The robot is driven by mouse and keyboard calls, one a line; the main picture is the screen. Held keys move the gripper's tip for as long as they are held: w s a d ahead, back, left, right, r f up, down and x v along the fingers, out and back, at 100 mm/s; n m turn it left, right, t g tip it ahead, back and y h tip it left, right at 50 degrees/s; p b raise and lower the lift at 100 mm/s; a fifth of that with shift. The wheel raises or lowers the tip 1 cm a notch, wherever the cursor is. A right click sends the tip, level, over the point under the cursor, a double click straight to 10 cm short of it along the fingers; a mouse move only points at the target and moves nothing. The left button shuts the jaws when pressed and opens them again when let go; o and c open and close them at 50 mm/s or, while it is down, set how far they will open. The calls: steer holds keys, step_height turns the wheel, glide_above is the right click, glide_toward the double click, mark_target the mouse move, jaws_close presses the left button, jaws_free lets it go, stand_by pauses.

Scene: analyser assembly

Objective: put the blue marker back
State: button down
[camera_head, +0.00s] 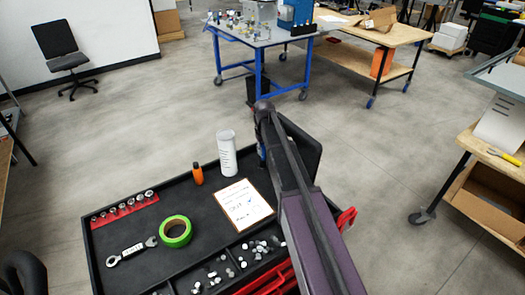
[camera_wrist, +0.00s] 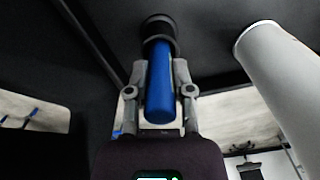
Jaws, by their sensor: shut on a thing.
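The blue marker (camera_wrist: 160,85) is between the two fingers of my gripper (camera_wrist: 160,72) in the wrist view. My gripper is shut on its blue body. Its far end meets a dark ring-shaped part (camera_wrist: 158,32) near the black tray surface; I cannot tell whether this is its cap or a holder. In the head view my arm hides most of the gripper, and only a small blue sliver (camera_head: 261,151) shows beside it, right of the white cylinder.
The black tray (camera_head: 150,205) holds a white cylinder (camera_head: 227,155), an orange bottle (camera_head: 197,174), a clipboard with paper (camera_head: 243,205), green tape (camera_head: 164,233), a wrench (camera_head: 131,251) and a red socket rail (camera_head: 124,209). The white cylinder (camera_wrist: 285,85) stands close right of my gripper.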

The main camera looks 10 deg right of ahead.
steer(key=shift+c, duration=2.4)
jaws_free()
steer(key=shift+f, duration=0.1)
step_height(320, 180, up, 12)
steer(key=p, duration=1.2)
steer(key=shift+r, duration=0.2)
steer(key=s+m, duration=0.1)
steer(key=s, duration=2.5)
steer(key=shift+a, duration=0.2)
